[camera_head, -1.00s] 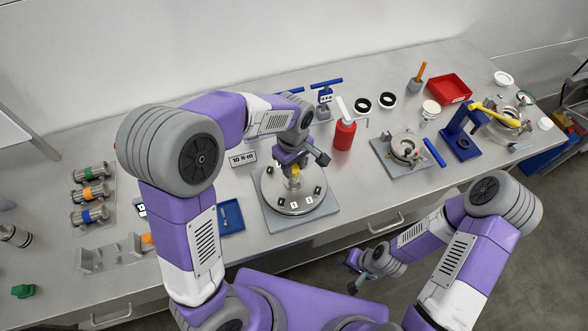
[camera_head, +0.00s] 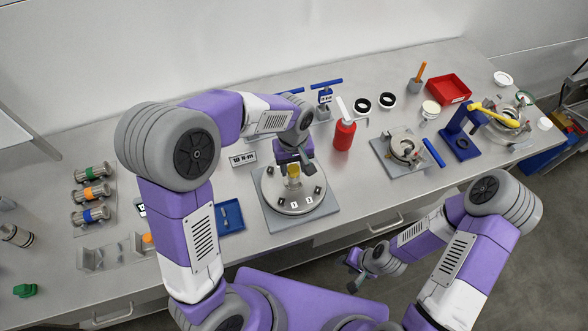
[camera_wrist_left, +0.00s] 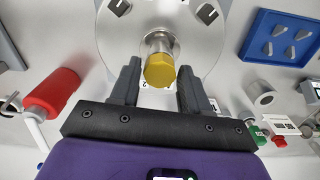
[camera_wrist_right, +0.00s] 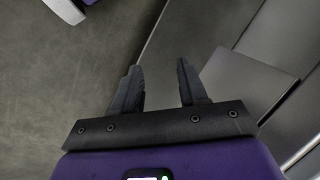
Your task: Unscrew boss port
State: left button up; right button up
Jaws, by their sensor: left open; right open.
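The boss port is a metal stub with a yellow cap (camera_head: 293,170) at the middle of a round metal plate (camera_head: 300,207) with dark numbered marks around it. The plate sits on a grey square base. In the left wrist view the yellow cap (camera_wrist_left: 160,71) lies between the fingers, with a gap on each side. My left gripper (camera_head: 295,170) is open around or just beside the cap; contact does not show. My right gripper (camera_head: 352,262) is open and empty in front of the bench, over the floor; its fingers show in the right wrist view (camera_wrist_right: 160,85).
A red bottle (camera_head: 344,135) stands behind and right of the plate. A blue tray (camera_head: 230,217) lies to its left. A grey fixture (camera_head: 402,150) with a blue handle is to the right. Bare bench lies between plate and fixture.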

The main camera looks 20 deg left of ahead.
pick_arm(q)
jog(key=m, duration=0.5)
jog(key=shift+p, duration=0.35)
jog(key=shift+d+m, duration=0.1)
jog(key=shift+m, duration=1.1)
jog(key=m+p, duration=0.1)
jog(key=m, duration=0.2)
jog(key=m+p, duration=0.1)
jog(key=m, duration=0.4)
jog(key=m+p, duration=0.2)
jog(key=m, duration=0.1)
jog(key=shift+r, duration=0.1)
jog(key=m, duration=0.2)
jog(key=shift+m+p, duration=1)
jog(key=shift+m, duration=0.5)
jog(key=m+p, duration=0.1)
jog(key=m, duration=0.1)
jog(key=shift+m, duration=0.3)
